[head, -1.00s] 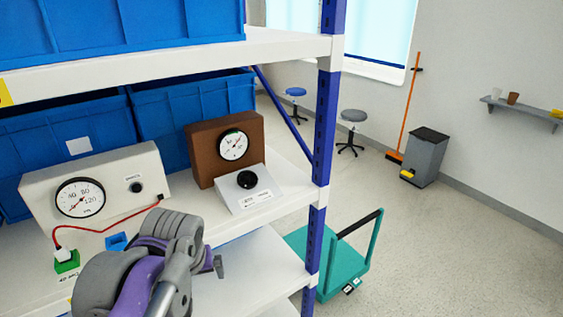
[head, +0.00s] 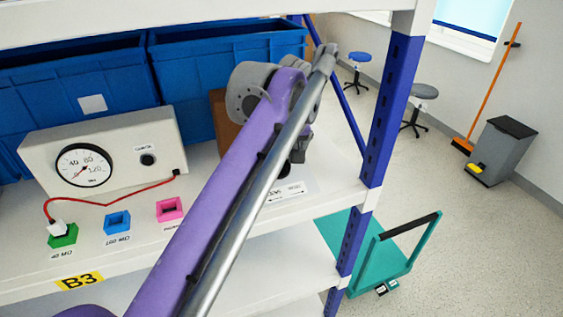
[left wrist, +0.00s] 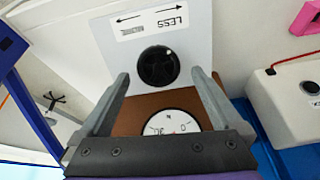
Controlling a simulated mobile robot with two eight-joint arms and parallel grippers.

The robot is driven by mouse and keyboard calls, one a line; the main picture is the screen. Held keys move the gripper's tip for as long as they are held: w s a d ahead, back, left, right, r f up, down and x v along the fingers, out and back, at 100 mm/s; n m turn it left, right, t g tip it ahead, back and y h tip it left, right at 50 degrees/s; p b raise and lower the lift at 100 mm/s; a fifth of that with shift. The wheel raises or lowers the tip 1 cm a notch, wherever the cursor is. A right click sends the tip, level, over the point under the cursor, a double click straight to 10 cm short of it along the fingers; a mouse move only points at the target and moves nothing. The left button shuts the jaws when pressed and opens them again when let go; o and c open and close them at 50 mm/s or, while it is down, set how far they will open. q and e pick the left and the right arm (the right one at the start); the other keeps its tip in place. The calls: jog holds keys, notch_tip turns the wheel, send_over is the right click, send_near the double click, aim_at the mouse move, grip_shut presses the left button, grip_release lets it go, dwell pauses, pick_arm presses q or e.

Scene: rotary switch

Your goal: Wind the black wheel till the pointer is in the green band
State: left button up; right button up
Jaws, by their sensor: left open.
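The black wheel (left wrist: 158,66) sits on a pale sloped panel (left wrist: 190,22) with a "LESS" label and arrows. In the left wrist view it lies between and beyond the fingertips of my left gripper (left wrist: 159,76), which is open. I cannot tell whether the fingers touch it. The round white gauge (left wrist: 171,122) on the brown box (left wrist: 133,116) is partly hidden by the gripper. Its pointer and green band cannot be made out. In the head view my arm covers the gauge and most of the brown box (head: 222,118). My right gripper is not in view.
A beige meter box (head: 120,135) with a dial stands left on the shelf. A red cable (head: 110,204) runs from it to a green socket (head: 62,238). Blue (head: 117,223) and pink (head: 169,209) sockets sit beside. A blue post (head: 390,110) bounds the shelf at right.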

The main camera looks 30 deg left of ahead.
aim_at(279, 165)
pick_arm(q)
jog(key=shift+x, duration=1.65)
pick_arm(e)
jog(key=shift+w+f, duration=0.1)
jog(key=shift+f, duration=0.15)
pick_arm(q)
jog(key=shift+w, duration=0.15)
jog(key=c, duration=1.2)
jog(key=shift+c, duration=0.2)
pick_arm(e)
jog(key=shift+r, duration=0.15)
pick_arm(q)
jog(key=m+p, duration=0.2)
jog(key=m, duration=0.2)
jog(key=shift+r, duration=0.15)
jog(key=m+p, duration=0.2)
jog(key=m, duration=0.2)
jog(key=shift+m, duration=0.4)
jog(key=m+p, duration=0.1)
jog(key=m, duration=0.4)
jog(key=shift+p, duration=0.3)
jog(key=shift+m+p, duration=0.4)
jog(key=shift+m, duration=2.1)
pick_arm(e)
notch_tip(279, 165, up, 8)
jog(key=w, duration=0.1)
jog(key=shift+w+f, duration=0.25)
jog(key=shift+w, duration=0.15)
